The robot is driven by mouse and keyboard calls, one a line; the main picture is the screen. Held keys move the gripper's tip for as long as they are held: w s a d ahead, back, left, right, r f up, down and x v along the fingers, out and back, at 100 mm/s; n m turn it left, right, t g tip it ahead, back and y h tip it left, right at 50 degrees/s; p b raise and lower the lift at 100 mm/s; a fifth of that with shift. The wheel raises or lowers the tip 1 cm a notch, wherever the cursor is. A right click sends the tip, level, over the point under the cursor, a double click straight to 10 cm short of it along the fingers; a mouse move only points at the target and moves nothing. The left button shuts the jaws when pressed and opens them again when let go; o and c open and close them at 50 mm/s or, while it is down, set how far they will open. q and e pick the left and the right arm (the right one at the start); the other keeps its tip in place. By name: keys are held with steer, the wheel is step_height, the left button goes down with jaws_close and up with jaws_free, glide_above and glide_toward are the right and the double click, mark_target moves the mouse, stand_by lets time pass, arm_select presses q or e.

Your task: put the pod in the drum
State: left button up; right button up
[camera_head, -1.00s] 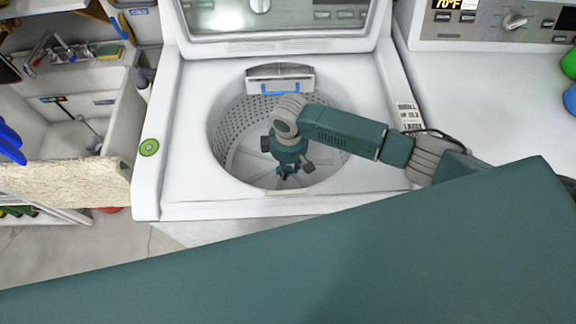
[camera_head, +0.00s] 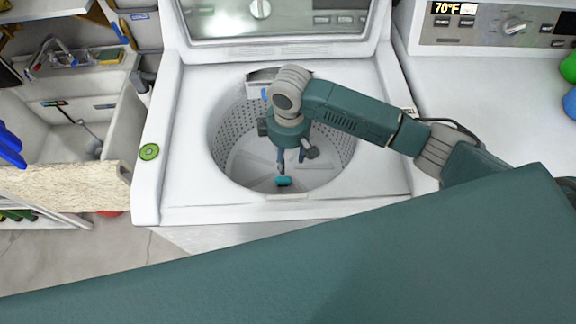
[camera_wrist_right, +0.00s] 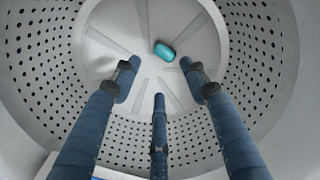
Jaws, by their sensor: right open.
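The pod (camera_head: 283,181) is a small teal capsule inside the drum (camera_head: 235,135) of the open washer. In the right wrist view the pod (camera_wrist_right: 164,51) shows against the pale drum floor (camera_wrist_right: 130,60), beyond my fingertips and apart from them. I cannot tell for sure whether it rests on the floor or is just above it. My right gripper (camera_head: 291,160) reaches down through the drum opening, above the pod. In the right wrist view its three fingers (camera_wrist_right: 158,82) are spread, with nothing between them. My left gripper is not in view.
The washer top (camera_head: 185,140) surrounds the opening, with a green disc (camera_head: 149,152) on its left side. A raised lid (camera_head: 275,22) stands behind. A second machine (camera_head: 475,75) is at right, a utility sink (camera_head: 125,110) at left.

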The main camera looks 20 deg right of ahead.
steer(key=shift+r, duration=1.95)
